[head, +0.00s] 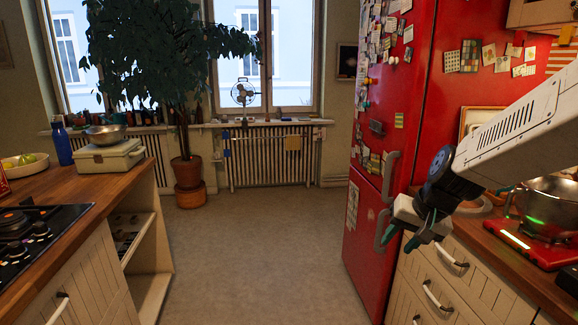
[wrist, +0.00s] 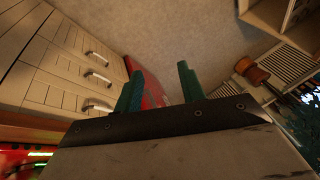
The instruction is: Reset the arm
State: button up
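My gripper (head: 405,240) is at the right of the head view, at the end of my white arm, which reaches in from the right edge. It hangs in front of the right-hand counter's edge, near the red fridge. In the wrist view, the two green fingers of my gripper (wrist: 158,92) stand well apart with nothing between them. The gripper is open and empty.
The red fridge (head: 385,150) stands beyond my gripper. A metal pot (head: 548,207) is on a red cooker (head: 520,240) on the right counter. The gas island (head: 95,195) is at left. A potted plant (head: 187,173) stands by the windows. The floor between is clear.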

jog(key=s+d+r+n+g+h, duration=0.1)
jog(key=s+r, duration=0.2)
jog(key=s, duration=1.1)
jog(key=s+d+r+n+g+h, duration=0.1)
jog(key=s+r+n, duration=0.1)
jog(key=s, duration=1.1)
jog(key=shift+s+r+g+h, duration=0.3)
jog(key=shift+s+r, duration=0.05)
jog(key=shift+r, duration=0.15)
jog(key=shift+d, duration=0.15)
